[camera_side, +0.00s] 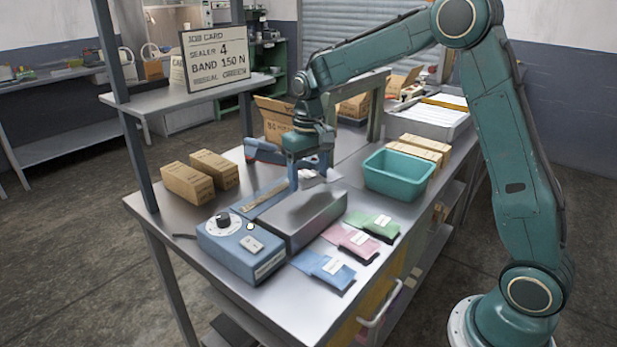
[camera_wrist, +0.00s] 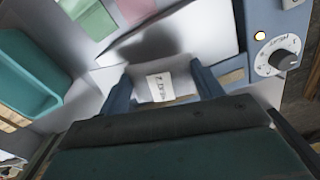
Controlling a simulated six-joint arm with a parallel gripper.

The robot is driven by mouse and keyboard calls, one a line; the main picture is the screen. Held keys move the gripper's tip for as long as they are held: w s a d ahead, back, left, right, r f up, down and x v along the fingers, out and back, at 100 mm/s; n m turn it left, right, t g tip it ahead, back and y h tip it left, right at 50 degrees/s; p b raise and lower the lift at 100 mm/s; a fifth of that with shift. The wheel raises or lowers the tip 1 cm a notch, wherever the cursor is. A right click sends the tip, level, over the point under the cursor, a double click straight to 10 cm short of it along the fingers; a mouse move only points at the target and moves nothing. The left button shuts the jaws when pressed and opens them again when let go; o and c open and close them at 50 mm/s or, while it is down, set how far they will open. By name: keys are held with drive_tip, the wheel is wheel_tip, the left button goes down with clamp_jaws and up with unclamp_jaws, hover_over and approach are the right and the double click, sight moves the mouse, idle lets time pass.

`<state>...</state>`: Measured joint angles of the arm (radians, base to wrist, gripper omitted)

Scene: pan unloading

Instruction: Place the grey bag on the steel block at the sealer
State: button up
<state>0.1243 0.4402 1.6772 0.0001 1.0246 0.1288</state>
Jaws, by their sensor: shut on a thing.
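My gripper (camera_side: 308,178) points down at the far end of the steel block (camera_side: 302,222). In the wrist view its two blue fingers (camera_wrist: 162,84) stand on either side of a pale grey bag with a white printed label (camera_wrist: 160,88), and are shut on it. In the side view the grey bag (camera_side: 312,181) is partly hidden by the fingers. The block's grey top (camera_wrist: 175,30) lies just beyond the bag in the wrist view. I cannot tell whether they touch. The blue sealer (camera_side: 240,248) with its dial (camera_wrist: 280,54) stands beside the block.
Blue (camera_side: 325,268), pink (camera_side: 352,241) and green (camera_side: 374,224) bags lie in a row along the block's near side. A teal bin (camera_side: 399,174) stands right of the gripper. Brown cartons (camera_side: 188,184) stand at the left. A job card sign (camera_side: 214,60) stands on the shelf.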

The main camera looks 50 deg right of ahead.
drive_tip(key=shift+m, duration=0.3)
drive_tip(key=a, duration=0.6)
drive_tip(key=shift+w+f, duration=0.1)
drive_tip(key=shift+w, duration=0.25)
drive_tip(key=a+n, duration=0.1)
drive_tip(key=a, duration=0.3)
drive_tip(key=w+a+r+n, duration=0.1)
drive_tip(key=a, duration=0.2)
drive_tip(key=a+r+n, duration=0.1)
drive_tip(key=a, duration=0.3)
drive_tip(key=shift+w+a, duration=0.35)
drive_tip(key=d, duration=4.5)
hover_over(358, 176)
drive_tip(key=shift+a+f, duration=0.15)
drive_tip(key=shift+f, duration=3.7)
drive_tip(key=shift+f, duration=2.25)
